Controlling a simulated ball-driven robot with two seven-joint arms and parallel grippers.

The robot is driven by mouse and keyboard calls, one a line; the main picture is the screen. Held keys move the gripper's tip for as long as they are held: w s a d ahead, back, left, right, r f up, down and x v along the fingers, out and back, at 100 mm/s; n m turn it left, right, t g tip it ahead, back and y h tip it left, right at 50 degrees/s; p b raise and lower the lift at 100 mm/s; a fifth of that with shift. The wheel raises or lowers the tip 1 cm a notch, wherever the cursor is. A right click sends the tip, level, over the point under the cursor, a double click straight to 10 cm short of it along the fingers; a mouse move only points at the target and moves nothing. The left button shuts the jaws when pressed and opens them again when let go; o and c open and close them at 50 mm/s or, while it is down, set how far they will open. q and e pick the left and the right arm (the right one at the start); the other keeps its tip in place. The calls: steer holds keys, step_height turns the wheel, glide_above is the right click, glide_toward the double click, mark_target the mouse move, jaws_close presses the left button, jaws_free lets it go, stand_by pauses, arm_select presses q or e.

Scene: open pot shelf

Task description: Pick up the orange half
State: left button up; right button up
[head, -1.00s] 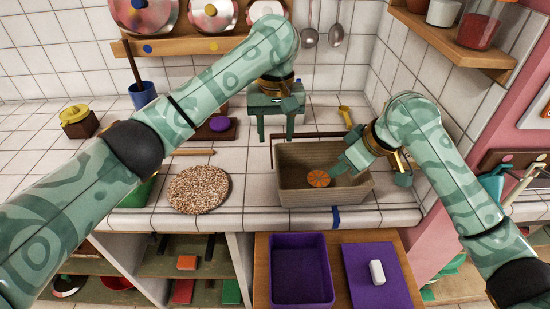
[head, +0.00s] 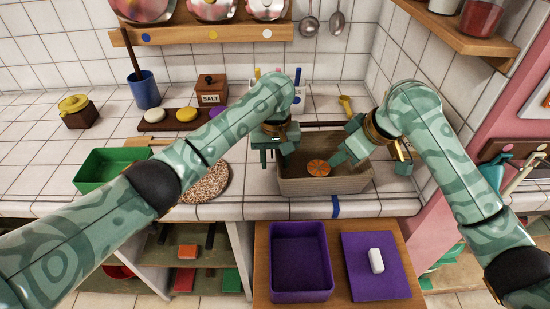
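The orange half (head: 318,167) lies cut side up inside a grey-brown bin (head: 322,186) on the tiled counter. My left gripper (head: 277,154) is over the bin's left end, left of the orange half. Its fingers look apart, with nothing between them. My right gripper (head: 372,164) is at the bin's right end, with one finger over the inside of the bin and the other by the right rim. It is open and does not touch the orange half.
A green bin (head: 98,172), a speckled round mat (head: 207,185) and a salt box (head: 211,91) are on the counter to the left. A purple tray (head: 301,288) and a purple board (head: 362,283) with a white block (head: 376,260) lie on a lower wooden surface in front.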

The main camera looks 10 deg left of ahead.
arm_select(q)
jaws_close()
arm_select(e)
steer(key=o, duration=0.9)
steer(key=shift+w+a+r, duration=0.15)
steer(key=shift+w, duration=0.05)
arm_select(q)
steer(key=shift+a, duration=0.15)
steer(key=shift+f, duration=0.1)
arm_select(e)
step_height(320, 180, up, 4)
steer(key=g+h, duration=0.3)
steer(key=h, duration=0.2)
glide_above(319, 168)
step_height(319, 168, down, 6)
steer(key=shift+s+r, duration=0.1)
steer(key=shift+f, duration=3.15)
